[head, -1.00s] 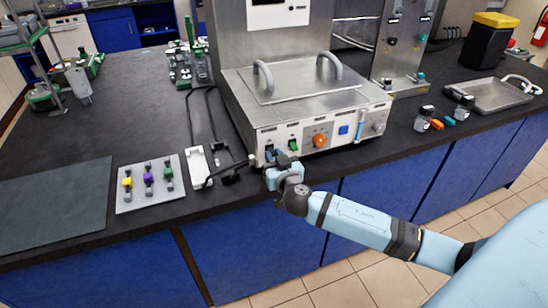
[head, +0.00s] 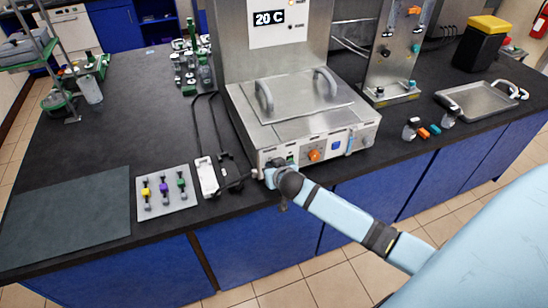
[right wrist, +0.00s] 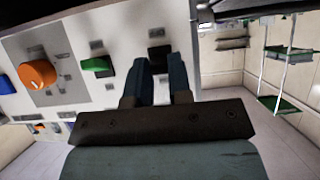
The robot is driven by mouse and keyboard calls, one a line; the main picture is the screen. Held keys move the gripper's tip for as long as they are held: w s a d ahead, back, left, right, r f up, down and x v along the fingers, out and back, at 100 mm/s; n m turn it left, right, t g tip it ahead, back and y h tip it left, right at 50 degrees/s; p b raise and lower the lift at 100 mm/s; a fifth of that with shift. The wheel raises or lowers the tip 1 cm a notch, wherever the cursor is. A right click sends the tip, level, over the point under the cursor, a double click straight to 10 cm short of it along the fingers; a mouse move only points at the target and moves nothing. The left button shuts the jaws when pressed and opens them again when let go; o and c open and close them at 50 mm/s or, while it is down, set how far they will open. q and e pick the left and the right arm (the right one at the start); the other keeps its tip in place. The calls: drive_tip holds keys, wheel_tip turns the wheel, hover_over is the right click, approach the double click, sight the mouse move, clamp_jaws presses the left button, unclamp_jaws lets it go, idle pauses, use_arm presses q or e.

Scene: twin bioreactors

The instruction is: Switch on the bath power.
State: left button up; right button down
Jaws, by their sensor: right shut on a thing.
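The bath (head: 290,112) is a steel box with a lid and two handles on the bench. A black rocker switch (right wrist: 159,57) sits at the left end of its front panel in the head view, beside a green switch (right wrist: 97,65). My right gripper (right wrist: 162,66) reaches the panel from the front, its two fingers shut on the black switch between their tips. In the head view my right gripper (head: 273,172) hides most of that switch. The display (head: 270,18) above the bath reads 20 C. My left gripper is not in view.
An orange knob (head: 314,155) and a blue button (head: 336,146) are farther right on the panel. A white power strip (head: 207,176) with black cables and a tray of coloured clamps (head: 167,193) lie to the left. Small bottles and a metal tray (head: 483,101) are at right.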

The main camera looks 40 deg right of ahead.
use_arm(q)
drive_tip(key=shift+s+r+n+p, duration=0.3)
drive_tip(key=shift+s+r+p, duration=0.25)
drive_tip(key=shift+p, duration=0.5)
use_arm(e)
drive_tip(key=shift+r+g, duration=0.2)
drive_tip(key=shift+g, duration=0.4)
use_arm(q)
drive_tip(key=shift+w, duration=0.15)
use_arm(e)
drive_tip(key=c, duration=1.2)
unclamp_jaws()
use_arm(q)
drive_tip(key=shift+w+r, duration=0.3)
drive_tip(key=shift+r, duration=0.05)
use_arm(e)
drive_tip(key=shift+o, duration=0.8)
drive_tip(key=shift+w, duration=0.1)
